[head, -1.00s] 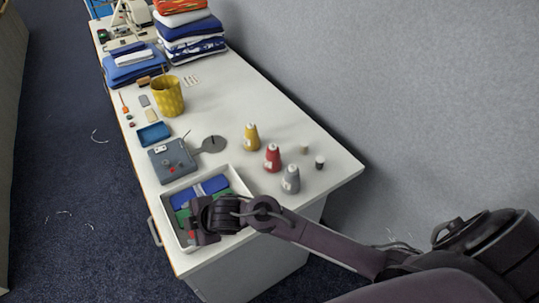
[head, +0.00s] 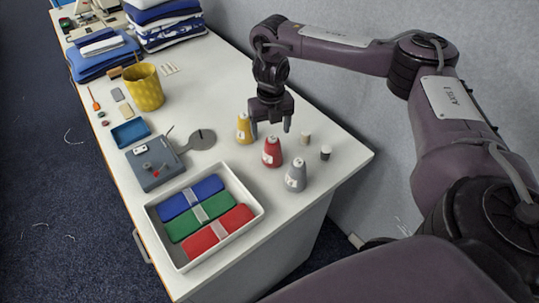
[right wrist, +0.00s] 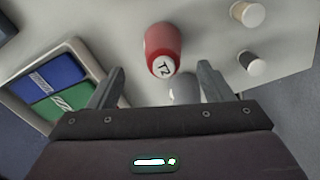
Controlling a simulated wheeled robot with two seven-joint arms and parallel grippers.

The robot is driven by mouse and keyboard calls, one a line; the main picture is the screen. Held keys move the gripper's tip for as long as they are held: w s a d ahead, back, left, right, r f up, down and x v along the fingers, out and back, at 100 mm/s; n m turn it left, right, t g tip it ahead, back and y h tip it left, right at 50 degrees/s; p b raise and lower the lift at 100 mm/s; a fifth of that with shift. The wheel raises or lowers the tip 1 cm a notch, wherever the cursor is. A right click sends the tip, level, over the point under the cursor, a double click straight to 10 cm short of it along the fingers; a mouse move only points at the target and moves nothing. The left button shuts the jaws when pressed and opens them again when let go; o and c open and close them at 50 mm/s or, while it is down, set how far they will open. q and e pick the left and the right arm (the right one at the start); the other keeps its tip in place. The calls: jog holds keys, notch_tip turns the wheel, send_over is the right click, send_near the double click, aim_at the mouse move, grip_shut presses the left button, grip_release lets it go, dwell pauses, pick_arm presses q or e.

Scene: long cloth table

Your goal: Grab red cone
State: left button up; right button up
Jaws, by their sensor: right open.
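The red cone (head: 271,152) stands upright on the table, between the yellow cone (head: 244,128) and the grey cone (head: 296,175). My right gripper (head: 271,130) is open and empty, pointing down above the red cone. In the right wrist view the red cone (right wrist: 161,48) shows its labelled top ahead of the open fingers (right wrist: 160,82). The grey cone (right wrist: 184,90) shows between the fingers, partly hidden by the gripper body. My left gripper is not in view.
Two small spools (head: 305,138) (head: 325,152) stand right of the cones. A white tray (head: 158,228) with blue, green and red bundles lies at the near end. A grey device (head: 153,163), blue dish (head: 130,132) and yellow basket (head: 143,88) stand left. The wall borders the table.

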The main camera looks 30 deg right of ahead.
aim_at(273, 145)
jog(key=shift+s+f+b, duration=0.2)
jog(key=shift+f+b, duration=0.1)
jog(key=shift+f, duration=1)
jog(key=f+p, duration=0.1)
jog(key=f, duration=0.3)
jog(key=shift+d+f+p, duration=0.15)
jog(key=shift+d+p, duration=0.05)
jog(key=shift+p, duration=0.1)
jog(key=shift+f, duration=0.45)
jog(key=shift+c, duration=1.1)
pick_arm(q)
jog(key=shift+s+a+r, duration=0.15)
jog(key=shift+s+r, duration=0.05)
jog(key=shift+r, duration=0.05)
pick_arm(e)
jog(key=c, duration=0.9)
